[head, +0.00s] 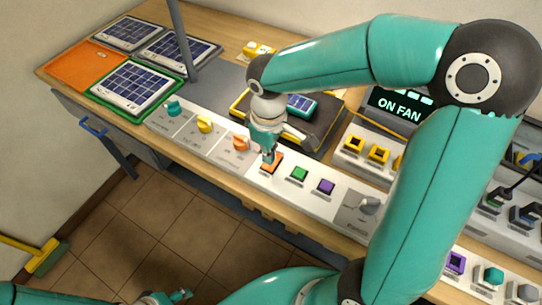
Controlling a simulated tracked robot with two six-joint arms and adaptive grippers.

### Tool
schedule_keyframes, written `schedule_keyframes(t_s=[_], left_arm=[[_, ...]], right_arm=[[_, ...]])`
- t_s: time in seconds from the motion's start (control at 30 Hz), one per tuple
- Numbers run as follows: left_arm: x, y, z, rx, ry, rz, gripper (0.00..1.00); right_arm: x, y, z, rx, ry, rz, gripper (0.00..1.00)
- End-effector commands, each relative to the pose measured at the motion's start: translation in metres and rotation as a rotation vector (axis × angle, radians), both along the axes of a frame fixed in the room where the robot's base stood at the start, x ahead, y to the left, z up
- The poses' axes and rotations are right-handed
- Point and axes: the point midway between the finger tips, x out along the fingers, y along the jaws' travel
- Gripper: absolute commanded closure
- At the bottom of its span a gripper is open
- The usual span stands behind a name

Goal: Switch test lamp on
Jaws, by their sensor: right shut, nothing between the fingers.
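A long white control panel runs along the front of the bench. It holds teal, yellow and orange knobs, then an orange button (273,163), a green button (299,174), a purple button (325,187) and a grey lever switch (370,205). The labels are too small to read, and I cannot tell which control belongs to the test lamp. My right gripper (268,158) is shut and empty, pointing down at the orange button. Its tips are at or just above the button; contact is unclear. My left gripper (181,296) is low at the bottom edge, away from the panel.
A dark display (398,106) reads "ON FAN". Solar panels (134,86) and an orange tray (85,64) stand at the left. A black-and-yellow device (316,125) lies behind my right gripper. A grey post (181,40) rises from the bench.

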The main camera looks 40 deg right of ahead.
Motion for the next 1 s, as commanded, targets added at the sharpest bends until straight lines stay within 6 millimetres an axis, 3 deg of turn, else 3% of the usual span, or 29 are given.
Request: schedule_keyframes(t_s=[0.53, 1.0], left_arm=[[0.000, 0.000, 0.038, 0.000, 0.000, 0.000, 0.42], [0.000, 0.000, 0.038, 0.000, 0.000, 0.000, 0.42]], right_arm=[[0.000, 0.000, 0.046, 0.000, 0.000, 0.001, 1.00], [0.000, 0.000, 0.048, 0.000, 0.000, 0.001, 1.00]])
